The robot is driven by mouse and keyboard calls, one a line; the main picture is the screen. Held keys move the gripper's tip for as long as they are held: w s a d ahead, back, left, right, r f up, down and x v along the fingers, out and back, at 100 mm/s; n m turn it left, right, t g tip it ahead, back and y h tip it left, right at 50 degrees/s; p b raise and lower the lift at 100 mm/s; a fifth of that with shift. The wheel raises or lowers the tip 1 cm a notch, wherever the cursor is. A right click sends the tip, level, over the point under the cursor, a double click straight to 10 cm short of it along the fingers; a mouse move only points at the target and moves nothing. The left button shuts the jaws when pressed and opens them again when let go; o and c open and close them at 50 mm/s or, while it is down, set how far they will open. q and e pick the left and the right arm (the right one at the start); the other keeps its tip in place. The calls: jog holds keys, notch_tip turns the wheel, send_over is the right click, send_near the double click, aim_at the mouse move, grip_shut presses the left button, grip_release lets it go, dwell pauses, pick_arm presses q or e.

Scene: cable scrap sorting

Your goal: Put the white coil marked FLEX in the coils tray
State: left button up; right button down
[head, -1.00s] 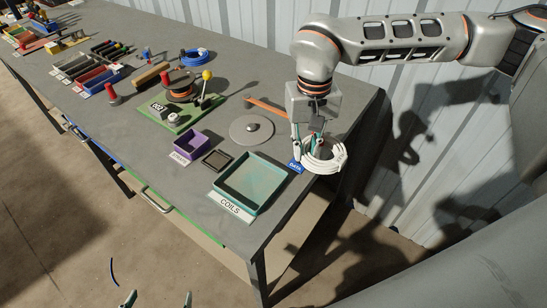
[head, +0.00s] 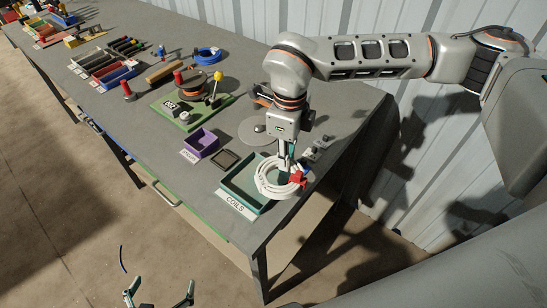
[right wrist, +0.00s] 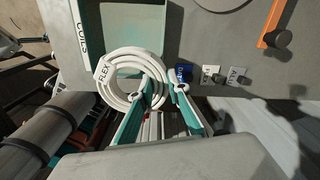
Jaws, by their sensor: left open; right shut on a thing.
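The white coil marked FLEX (right wrist: 105,75) is held in my right gripper (right wrist: 165,92), whose fingers are shut on one side of its ring. In the head view the coil (head: 266,187) hangs in front of the right part of the teal coils tray (head: 228,190); its height above the tray is hard to tell. In the right wrist view the coil overlaps the near edge of the tray (right wrist: 150,45). My right gripper (head: 284,165) points down there. My left gripper (head: 158,296) is open and empty at the bottom, off the table.
A blue tag (right wrist: 184,75) and small grey pieces (head: 316,150) lie right of the tray. A purple bin (head: 201,143), a dark small tray (head: 225,160) and a round grey disc (head: 250,132) stand behind. The table's front edge is close to the tray.

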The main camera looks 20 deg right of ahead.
jog(key=m, duration=0.2)
jog(key=a+m, duration=0.1)
jog(key=m, duration=0.1)
jog(key=a+m+p, duration=0.1)
jog(key=m, duration=0.1)
jog(key=shift+s, duration=0.1)
jog(key=m, duration=0.2)
jog(key=a+m, duration=0.1)
jog(key=m, duration=0.3)
jog(key=shift+a+f+p, duration=0.15)
jog(key=shift+a+p, duration=0.1)
jog(key=shift+p, duration=0.05)
jog(key=shift+s+f+b, duration=0.1)
jog(key=shift+f+b, duration=0.35)
jog(key=shift+f, duration=0.8)
pick_arm(q)
jog(key=shift+w+d+r, duration=0.1)
jog(key=shift+d+r, duration=0.25)
jog(key=shift+r, duration=0.35)
jog(key=shift+f, duration=0.1)
jog(key=shift+a+f+b, duration=0.1)
jog(key=shift+f+b, duration=0.2)
jog(key=shift+b, duration=0.05)
